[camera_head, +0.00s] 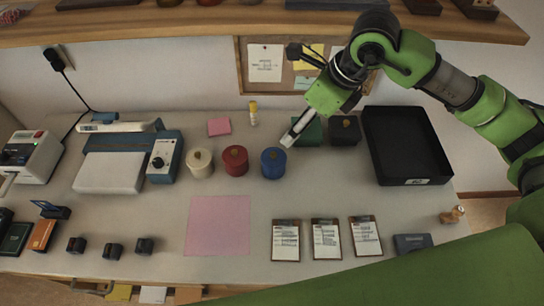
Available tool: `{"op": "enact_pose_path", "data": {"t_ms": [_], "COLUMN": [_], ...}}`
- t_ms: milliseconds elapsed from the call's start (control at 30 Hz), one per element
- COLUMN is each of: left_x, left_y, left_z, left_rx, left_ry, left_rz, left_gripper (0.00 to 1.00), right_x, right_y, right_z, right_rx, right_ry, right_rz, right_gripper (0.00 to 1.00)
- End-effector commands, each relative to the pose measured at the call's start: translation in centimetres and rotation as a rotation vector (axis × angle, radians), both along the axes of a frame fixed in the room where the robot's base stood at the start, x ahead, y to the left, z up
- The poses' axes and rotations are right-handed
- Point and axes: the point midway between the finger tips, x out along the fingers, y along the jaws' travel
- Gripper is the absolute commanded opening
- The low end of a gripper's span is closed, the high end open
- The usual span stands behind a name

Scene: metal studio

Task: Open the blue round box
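The blue round box (273,165) stands upright on the table with its lid on and a small gold knob on top. It is the rightmost of three round boxes in a row. My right gripper (291,138) comes in from the upper right, above and just to the right of the blue box's back. It appears apart from the box, with its pale fingers tilted down to the left. The fingers overlap from this angle, so whether they are open or shut does not show. My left gripper is not in view.
A red round box (235,161) and a cream round box (199,164) stand left of the blue one. A green box (309,133) and a dark box (345,131) stand behind right, beside a black tray (433,150). A pink mat (218,226) and clipboards (326,239) lie in front.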

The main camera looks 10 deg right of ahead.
Motion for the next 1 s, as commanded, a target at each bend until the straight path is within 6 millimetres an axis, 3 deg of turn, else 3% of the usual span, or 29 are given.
{"op": "enact_pose_path", "data": {"t_ms": [33,233,467,800,1000], "left_x": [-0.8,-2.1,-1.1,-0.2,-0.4], "left_y": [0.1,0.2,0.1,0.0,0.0], "left_z": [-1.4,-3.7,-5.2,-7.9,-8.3], "left_rx": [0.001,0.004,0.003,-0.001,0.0], "left_ry": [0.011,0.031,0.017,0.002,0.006], "left_rz": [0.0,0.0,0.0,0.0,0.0], "left_gripper": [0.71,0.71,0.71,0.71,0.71], "right_x": [0.0,0.0,0.2,1.9,2.4], "right_y": [0.0,0.0,0.3,2.0,2.4], "right_z": [-1.4,-3.5,-5.5,-11.3,-12.4], "right_rx": [0.0,0.001,0.001,0.001,0.001], "right_ry": [0.0,0.0,0.001,0.003,0.0], "right_rz": [0.0,0.0,0.001,0.001,0.0], "right_gripper": [0.73,0.73,0.73,0.73,0.73]}}
